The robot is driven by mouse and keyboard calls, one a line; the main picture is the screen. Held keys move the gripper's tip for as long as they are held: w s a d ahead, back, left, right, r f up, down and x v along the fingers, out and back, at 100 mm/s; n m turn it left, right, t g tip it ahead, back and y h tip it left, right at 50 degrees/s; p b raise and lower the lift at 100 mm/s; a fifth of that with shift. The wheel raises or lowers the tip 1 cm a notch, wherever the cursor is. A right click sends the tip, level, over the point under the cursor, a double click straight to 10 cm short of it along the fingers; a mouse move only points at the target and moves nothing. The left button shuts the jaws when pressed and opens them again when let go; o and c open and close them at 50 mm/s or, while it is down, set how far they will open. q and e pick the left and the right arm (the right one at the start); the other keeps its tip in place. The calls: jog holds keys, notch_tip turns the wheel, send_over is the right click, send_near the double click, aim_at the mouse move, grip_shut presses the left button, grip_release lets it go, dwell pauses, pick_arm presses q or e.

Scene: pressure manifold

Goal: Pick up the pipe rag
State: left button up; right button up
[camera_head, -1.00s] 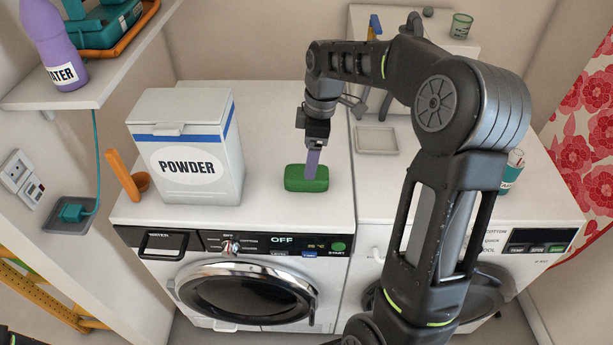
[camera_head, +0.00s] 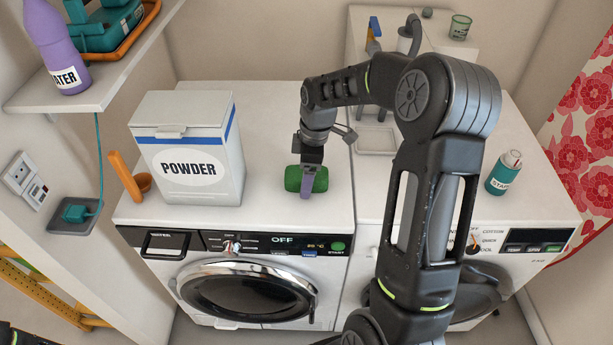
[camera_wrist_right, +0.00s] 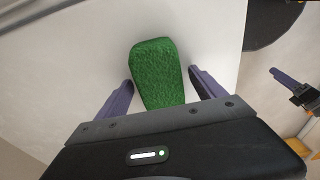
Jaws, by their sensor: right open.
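A green, rough-textured block (camera_head: 292,178), which I take to be the pipe rag, lies on top of the left washing machine near its front right. It also shows in the right wrist view (camera_wrist_right: 157,70). My right gripper (camera_head: 306,192) is over it, fingers pointing down. In the right wrist view the right gripper (camera_wrist_right: 161,77) is open, with one purple finger on each side of the block and gaps between. In the head view the gripper hides part of the block. What looks like my left gripper (camera_wrist_right: 288,78) shows at the right wrist view's edge; its opening is unclear.
A white powder box (camera_head: 187,150) stands left of the block, with an orange scoop (camera_head: 127,177) beyond it. A pale tray (camera_head: 377,140) and a teal bottle (camera_head: 503,174) stand on the right machine. The machine top (camera_head: 265,125) behind the block is clear.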

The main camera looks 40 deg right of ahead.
dwell(0.5)
jog(key=c, duration=1.4)
jog(key=shift+r, duration=0.15)
jog(key=shift+c, duration=0.3)
notch_tip(320, 180, up, 10)
jog(key=shift+f+b, duration=0.1)
jog(key=shift+b, duration=0.55)
